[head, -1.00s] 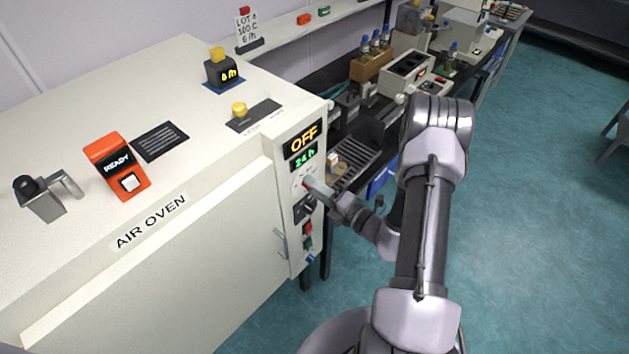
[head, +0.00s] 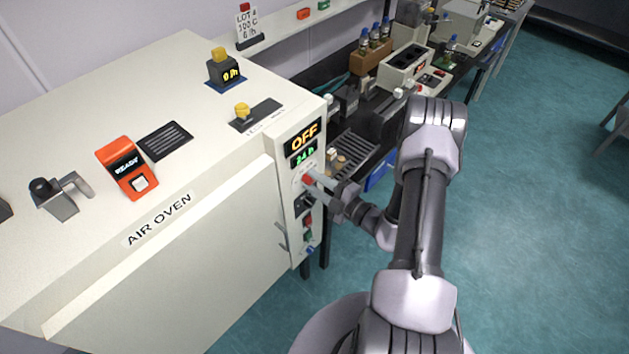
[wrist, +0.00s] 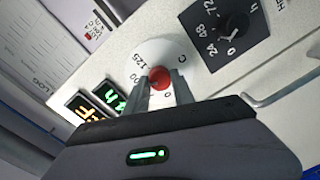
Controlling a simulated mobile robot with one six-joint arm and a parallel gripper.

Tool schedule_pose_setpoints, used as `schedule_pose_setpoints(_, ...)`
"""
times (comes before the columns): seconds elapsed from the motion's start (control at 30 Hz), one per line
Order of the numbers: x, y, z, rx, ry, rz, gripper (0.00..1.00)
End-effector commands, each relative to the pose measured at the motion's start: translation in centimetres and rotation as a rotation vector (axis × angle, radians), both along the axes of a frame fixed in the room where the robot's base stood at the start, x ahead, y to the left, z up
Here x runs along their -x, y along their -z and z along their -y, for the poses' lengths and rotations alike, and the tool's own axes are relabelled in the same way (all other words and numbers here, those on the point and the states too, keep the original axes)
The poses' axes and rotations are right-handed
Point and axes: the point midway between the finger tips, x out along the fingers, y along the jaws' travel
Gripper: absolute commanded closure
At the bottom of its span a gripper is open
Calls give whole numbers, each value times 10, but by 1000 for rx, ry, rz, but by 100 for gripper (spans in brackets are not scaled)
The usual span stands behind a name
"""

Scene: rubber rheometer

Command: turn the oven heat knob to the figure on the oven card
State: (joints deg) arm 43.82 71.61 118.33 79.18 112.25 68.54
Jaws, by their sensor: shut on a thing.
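The heat knob (wrist: 159,77) is a red-topped knob on a white round dial (wrist: 166,52) marked in C; 125 is legible and other figures are partly covered. In the head view the knob (head: 307,179) is on the oven's front panel. My gripper (wrist: 161,90) has one finger on each side of the knob and is shut on it; it reaches in from the right in the head view (head: 314,178). The orange display (head: 303,138) reads OFF. The oven card (head: 245,22) at the back reads LOT 4, 100 C, 6 h.
A green display (head: 303,155) reads 24 h. A black time knob (wrist: 229,35) marked 24, 48, 72 h is close beside the heat dial. Below are a green and a red button. The white air oven (head: 150,270) fills the left; open floor lies right.

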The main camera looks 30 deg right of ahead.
Motion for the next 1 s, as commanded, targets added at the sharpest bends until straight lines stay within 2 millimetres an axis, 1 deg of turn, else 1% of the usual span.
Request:
schedule_pose_setpoints(0.5, 0, 1, 0, -14, -1, -6, 100)
schedule_pose_setpoints(0.53, 0, 1, 0, -14, -1, -6, 64)
schedule_pose_setpoints(0.6, 0, 0, 0, -14, -1, -6, 51)
schedule_pose_setpoints(0.63, 0, 0, 0, -14, -1, -6, 48)
schedule_pose_setpoints(0.9, 0, 0, 0, -14, -1, -6, 48)
schedule_pose_setpoints(1.0, 5, 0, 3, -15, 2, -6, 48)
